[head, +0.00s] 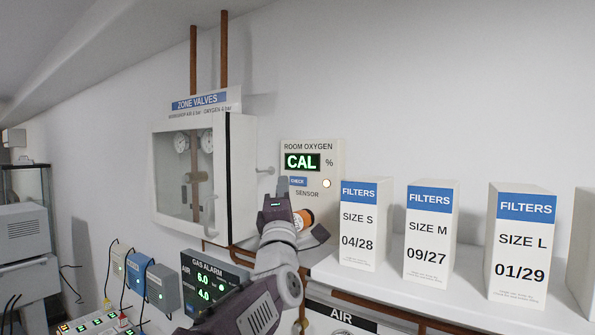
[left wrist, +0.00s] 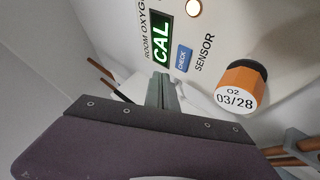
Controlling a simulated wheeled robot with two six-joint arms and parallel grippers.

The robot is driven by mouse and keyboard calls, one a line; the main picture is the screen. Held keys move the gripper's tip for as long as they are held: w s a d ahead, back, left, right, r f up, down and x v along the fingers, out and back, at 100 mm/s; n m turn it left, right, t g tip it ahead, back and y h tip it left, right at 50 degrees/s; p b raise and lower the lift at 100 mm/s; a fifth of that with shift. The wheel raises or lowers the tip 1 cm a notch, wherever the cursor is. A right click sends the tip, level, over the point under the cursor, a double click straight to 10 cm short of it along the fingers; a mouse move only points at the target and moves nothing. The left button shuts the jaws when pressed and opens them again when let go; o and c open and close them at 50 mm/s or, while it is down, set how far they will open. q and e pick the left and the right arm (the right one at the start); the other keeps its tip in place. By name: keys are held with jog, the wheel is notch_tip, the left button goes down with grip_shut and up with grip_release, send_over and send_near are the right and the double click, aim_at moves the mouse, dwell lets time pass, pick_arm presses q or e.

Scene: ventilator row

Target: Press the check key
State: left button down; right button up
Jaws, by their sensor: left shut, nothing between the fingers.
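The check key (head: 298,181) is a small blue key marked CHECK on the white room oxygen panel (head: 333,158) on the wall. It also shows in the left wrist view (left wrist: 183,59). The panel's display (head: 303,162) reads CAL in green. My left gripper (head: 283,186) is shut and empty, its fingertips just left of the key in the head view. In the left wrist view the closed fingertips (left wrist: 163,78) are close beside the key's left edge; I cannot tell whether they touch the panel. My right gripper is not in view.
An orange O2 sensor (left wrist: 240,88) marked 03/28 with a black end sits below the panel. Filter boxes (head: 359,230) stand on a shelf to the right. A gas alarm (head: 210,285) is lower left.

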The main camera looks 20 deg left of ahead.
aim_at(298, 181)
pick_arm(q)
jog(key=w, duration=0.2)
jog(key=shift+w+d+f+p, duration=0.1)
jog(key=shift+w+d+p, duration=0.2)
jog(key=shift+w, duration=0.05)
jog(key=shift+s, duration=0.1)
jog(key=shift+s, duration=0.15)
dwell(0.5)
jog(key=shift+w+d, duration=0.1)
jog(key=shift+w, duration=0.15)
dwell(0.9)
jog(key=shift+w+d, duration=0.1)
jog(key=shift+w, duration=0.15)
